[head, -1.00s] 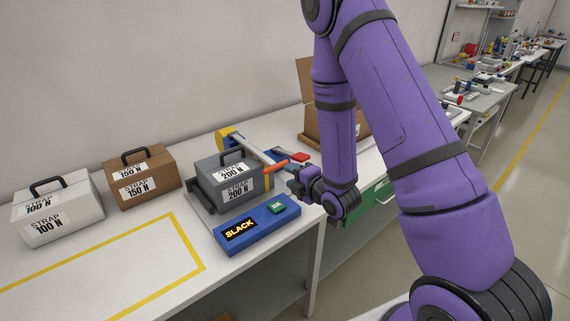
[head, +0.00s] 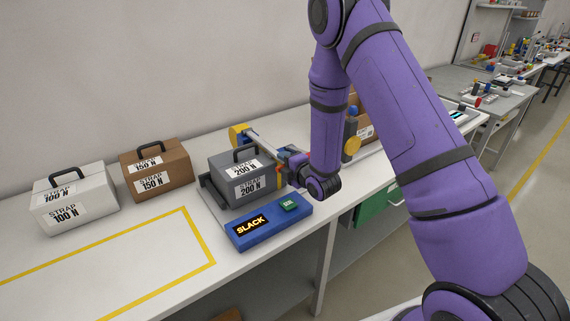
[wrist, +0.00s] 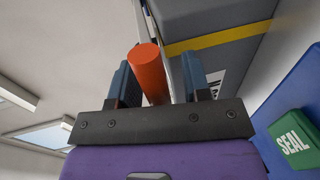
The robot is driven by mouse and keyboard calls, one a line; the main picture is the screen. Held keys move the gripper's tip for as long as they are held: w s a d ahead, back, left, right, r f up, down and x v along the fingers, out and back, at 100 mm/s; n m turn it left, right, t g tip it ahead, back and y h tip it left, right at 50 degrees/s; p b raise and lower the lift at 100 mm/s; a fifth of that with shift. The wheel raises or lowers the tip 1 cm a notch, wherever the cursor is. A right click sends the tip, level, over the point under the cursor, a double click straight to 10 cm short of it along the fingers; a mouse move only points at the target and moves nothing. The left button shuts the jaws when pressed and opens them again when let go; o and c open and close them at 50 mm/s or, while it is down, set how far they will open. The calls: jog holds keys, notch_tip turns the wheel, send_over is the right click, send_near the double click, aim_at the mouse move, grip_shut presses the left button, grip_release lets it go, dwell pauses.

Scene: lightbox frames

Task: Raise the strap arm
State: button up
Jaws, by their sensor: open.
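The strap arm (head: 262,143) is a pale bar that runs from a yellow hub (head: 239,134) behind the grey 200 N case (head: 241,178) toward my gripper (head: 289,158). In the wrist view its orange grip (wrist: 149,72) stands between the two fingers of my gripper (wrist: 158,72). Gaps show on both sides of the grip, so the jaws are open around it. The blue base (head: 270,222) carries a display (head: 250,226) reading SLACK and a green SEAL button (head: 289,206). My gripper hides the bar's far end in the head view.
A brown 150 N case (head: 157,174) and a white 100 N case (head: 75,200) stand to the left. A yellow-outlined area (head: 110,262) at the front is empty. A brown carton (head: 362,133) is partly hidden behind my arm. The wall (head: 130,70) closes the back.

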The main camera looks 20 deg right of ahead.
grip_shut()
